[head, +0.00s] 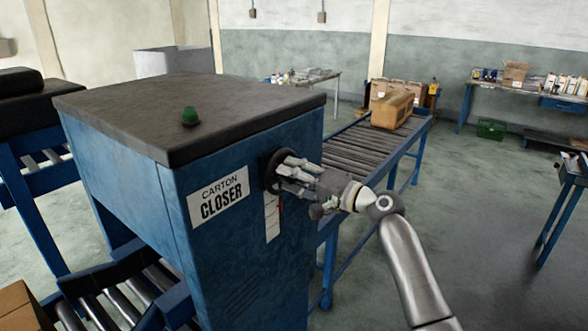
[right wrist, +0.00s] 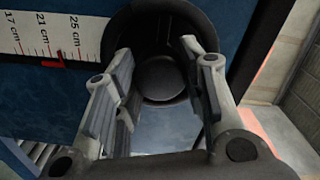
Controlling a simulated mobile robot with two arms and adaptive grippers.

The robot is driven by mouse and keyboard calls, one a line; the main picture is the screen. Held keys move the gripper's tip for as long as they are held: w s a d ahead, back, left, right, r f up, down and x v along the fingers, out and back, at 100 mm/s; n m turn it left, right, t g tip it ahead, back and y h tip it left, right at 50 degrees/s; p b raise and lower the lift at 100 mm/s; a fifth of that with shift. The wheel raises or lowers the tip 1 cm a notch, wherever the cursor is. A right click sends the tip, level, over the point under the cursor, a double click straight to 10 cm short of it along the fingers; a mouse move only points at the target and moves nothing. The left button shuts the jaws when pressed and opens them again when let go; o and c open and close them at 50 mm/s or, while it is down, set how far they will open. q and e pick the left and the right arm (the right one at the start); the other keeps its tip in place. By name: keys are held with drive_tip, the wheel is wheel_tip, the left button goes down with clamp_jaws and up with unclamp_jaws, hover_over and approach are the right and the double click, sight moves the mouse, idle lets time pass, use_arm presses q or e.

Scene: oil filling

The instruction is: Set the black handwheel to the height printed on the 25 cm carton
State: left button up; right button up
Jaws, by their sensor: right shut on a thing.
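The black handwheel (head: 268,173) is on the front of the blue carton closer (head: 240,260). My right gripper (head: 287,172) is shut on the handwheel. In the right wrist view, its fingers (right wrist: 157,75) reach into the wheel on both sides of the round hub (right wrist: 161,78). A white scale (right wrist: 28,36) beside the wheel reads 17, 21 and 25 cm. The red pointer (right wrist: 52,63) is nearest the 21 cm label, a little to its 25 cm side. A brown carton (head: 391,110) sits on the far roller conveyor; its print is not readable. My left gripper is out of view.
The roller conveyor (head: 345,150) runs behind the closer. Part of another brown carton (head: 18,305) shows at lower left. A table with bottles (head: 530,90) stands at the back right.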

drive_tip(key=m+p, duration=0.1)
drive_tip(key=m, duration=0.1)
drive_tip(key=m+p, duration=0.1)
drive_tip(key=m, duration=0.1)
drive_tip(key=m+p, duration=0.1)
drive_tip(key=p, duration=0.1)
drive_tip(key=shift+r+m, duration=0.25)
drive_tip(key=shift+m, duration=0.15)
drive_tip(key=shift+f+m+p, duration=0.2)
drive_tip(key=shift+m+p, duration=1.3)
drive_tip(key=shift+m, duration=0.6)
drive_tip(key=o, duration=1)
drive_tip(key=shift+w+f, duration=0.1)
drive_tip(key=v, duration=1.2)
